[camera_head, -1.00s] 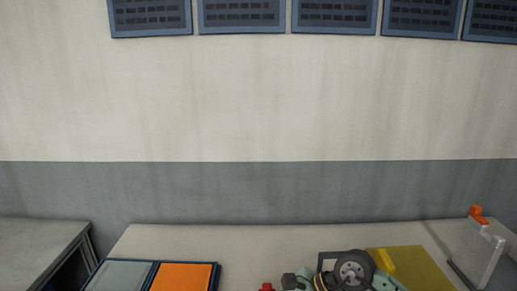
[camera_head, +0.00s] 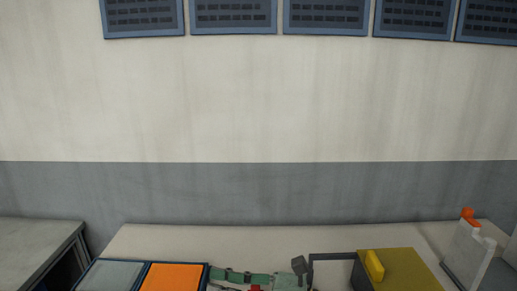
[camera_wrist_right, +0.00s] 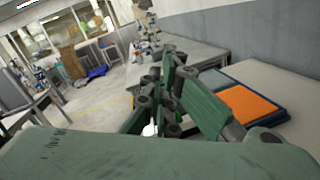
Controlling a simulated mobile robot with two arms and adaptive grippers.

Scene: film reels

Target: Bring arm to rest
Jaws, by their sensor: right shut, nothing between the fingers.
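My right gripper (camera_head: 240,278) shows at the bottom edge of the head view as green links with dark joints, just right of the orange panel. Its lower part is cut off by the frame. In the right wrist view my right gripper (camera_wrist_right: 165,85) has its green fingers and dark joints drawn together, shut, with nothing seen between them. My left gripper is in neither view.
A table (camera_head: 300,239) runs along the grey-and-cream wall. Another bench (camera_head: 35,235) stands left.

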